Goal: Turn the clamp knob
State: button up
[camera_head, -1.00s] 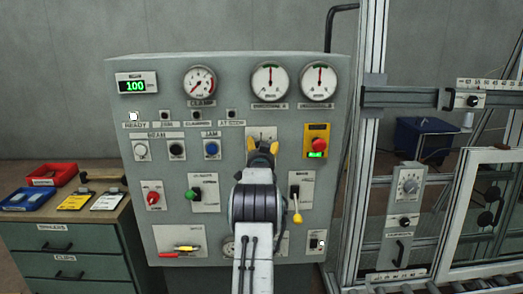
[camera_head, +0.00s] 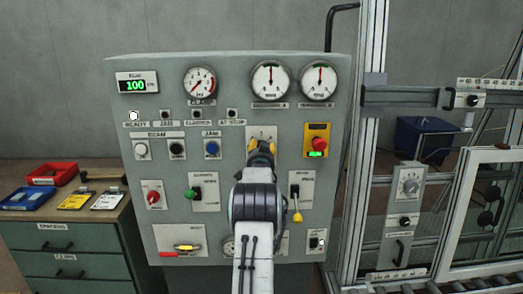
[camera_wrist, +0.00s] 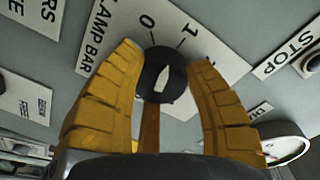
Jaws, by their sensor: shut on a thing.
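The clamp knob (camera_wrist: 164,84) is round and black with a white pointer mark, in the middle of the wrist view. Its plate (camera_wrist: 105,40) reads "CLAMP BAR" with marks 0 and 1. The pointer aims upward, roughly between 0 and 1. My gripper (camera_head: 261,147) has its yellow fingers on either side of the knob, shut on it. In the head view the fingers and arm hide the knob, and only the top of its plate (camera_head: 262,132) shows.
A red emergency button on a yellow plate (camera_head: 318,140) is right of my gripper. Gauges (camera_head: 270,81) sit above. A framed glass door (camera_head: 485,212) stands at right.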

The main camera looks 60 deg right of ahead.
jog(key=shift+r+n+b, duration=0.25)
jog(key=shift+n+b, duration=0.15)
jog(key=shift+b, duration=0.4)
jog(key=n+b, duration=0.3)
jog(key=b, duration=0.4)
jog(key=shift+f, duration=0.15)
jog(key=shift+r+n+b, duration=0.25)
jog(key=shift+n+b, duration=0.65)
jog(key=shift+b, duration=0.3)
jog(key=shift+a+r, duration=0.1)
jog(key=shift+r, duration=0.05)
jog(key=o, duration=1.2)
jog(key=shift+w+f, duration=0.1)
jog(key=shift+f, duration=0.2)
